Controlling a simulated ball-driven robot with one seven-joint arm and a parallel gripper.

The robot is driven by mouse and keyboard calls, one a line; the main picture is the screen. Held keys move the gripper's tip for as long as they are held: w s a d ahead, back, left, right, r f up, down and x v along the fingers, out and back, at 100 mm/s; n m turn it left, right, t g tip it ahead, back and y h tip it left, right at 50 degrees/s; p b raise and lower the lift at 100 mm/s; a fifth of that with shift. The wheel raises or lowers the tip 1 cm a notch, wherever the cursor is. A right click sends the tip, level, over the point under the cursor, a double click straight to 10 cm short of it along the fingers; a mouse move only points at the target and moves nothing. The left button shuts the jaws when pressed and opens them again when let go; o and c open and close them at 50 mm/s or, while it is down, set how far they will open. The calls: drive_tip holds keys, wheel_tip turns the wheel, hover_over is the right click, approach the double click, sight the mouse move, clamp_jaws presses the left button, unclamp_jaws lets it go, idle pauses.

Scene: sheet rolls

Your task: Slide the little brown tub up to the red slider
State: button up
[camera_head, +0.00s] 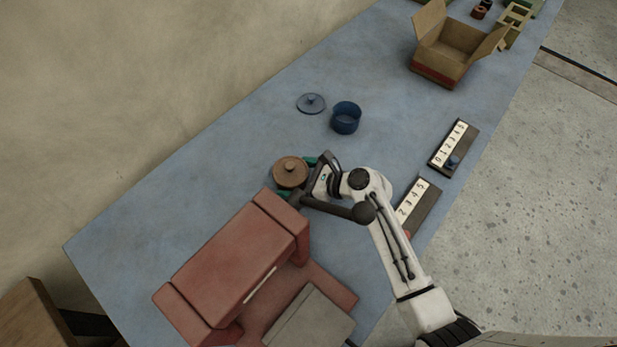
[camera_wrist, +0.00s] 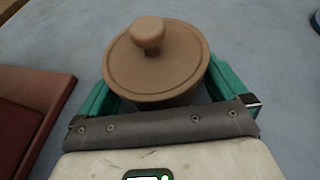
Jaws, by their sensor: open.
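The little brown tub (camera_head: 290,170), with its round knobbed lid on, stands upright on the blue table, left of my wrist. It also shows large in the wrist view (camera_wrist: 165,62). My gripper (camera_head: 297,178) is open, with its green fingers on either side of the tub; in the wrist view the gripper (camera_wrist: 164,84) has the tub between its fingers. I cannot tell whether they touch it. The red slider (camera_head: 408,234) shows only as a small reddish bit at the near end of a numbered track (camera_head: 421,202), mostly hidden by my arm.
A large red block-like object (camera_head: 235,262) stands close below the tub. A blue pot (camera_head: 346,119) and its blue lid (camera_head: 311,103) lie beyond. Another numbered track with a blue slider (camera_head: 453,162) is at the right edge. An open carton (camera_head: 440,65) stands farther back.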

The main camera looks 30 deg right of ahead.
drive_tip(key=shift+w+a+f, duration=0.2)
drive_tip(key=shift+w+a, duration=0.05)
